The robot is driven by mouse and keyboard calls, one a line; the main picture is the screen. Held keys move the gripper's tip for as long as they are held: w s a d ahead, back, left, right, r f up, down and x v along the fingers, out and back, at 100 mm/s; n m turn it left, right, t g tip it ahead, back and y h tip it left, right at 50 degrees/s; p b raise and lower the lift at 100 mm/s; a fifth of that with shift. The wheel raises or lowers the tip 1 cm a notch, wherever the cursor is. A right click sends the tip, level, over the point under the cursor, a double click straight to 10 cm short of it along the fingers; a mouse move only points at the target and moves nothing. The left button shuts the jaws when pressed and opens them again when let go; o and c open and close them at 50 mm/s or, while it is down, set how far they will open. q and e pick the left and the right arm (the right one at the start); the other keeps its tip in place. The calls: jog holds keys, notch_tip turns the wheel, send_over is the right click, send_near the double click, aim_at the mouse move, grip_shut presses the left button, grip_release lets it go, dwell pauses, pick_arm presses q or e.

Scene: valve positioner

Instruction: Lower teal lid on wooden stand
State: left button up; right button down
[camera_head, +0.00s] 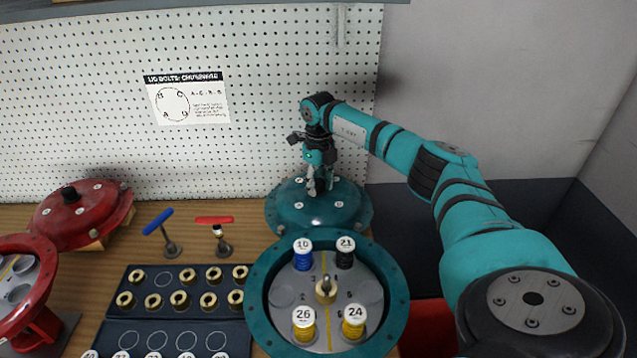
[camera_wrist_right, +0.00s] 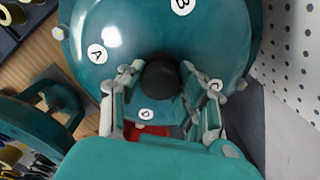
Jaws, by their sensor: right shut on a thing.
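The teal lid (camera_head: 290,217) is a round domed cover with a flanged rim and white lettered labels, at the back of the bench, behind the open teal housing. My right gripper (camera_head: 318,188) comes down on it from above and is shut on its dark knob, which shows between the fingers in the right wrist view (camera_wrist_right: 161,78). The lid (camera_wrist_right: 130,30) looks about level. No wooden stand shows beneath it, so I cannot tell whether it touches one. My left gripper is not in view.
The open teal housing (camera_head: 257,298) with numbered spools stands in front. A red lid (camera_head: 85,212) rests on wooden blocks (camera_head: 97,243) at left. Pegboard (camera_head: 265,100) stands behind.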

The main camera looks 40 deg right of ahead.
jog(key=c, duration=0.8)
grip_release()
jog(key=shift+a, duration=0.1)
jog(key=shift+s+f, duration=0.1)
jog(key=shift+f, duration=0.1)
notch_tip(320, 180, up, 12)
jog(key=shift+r, duration=0.2)
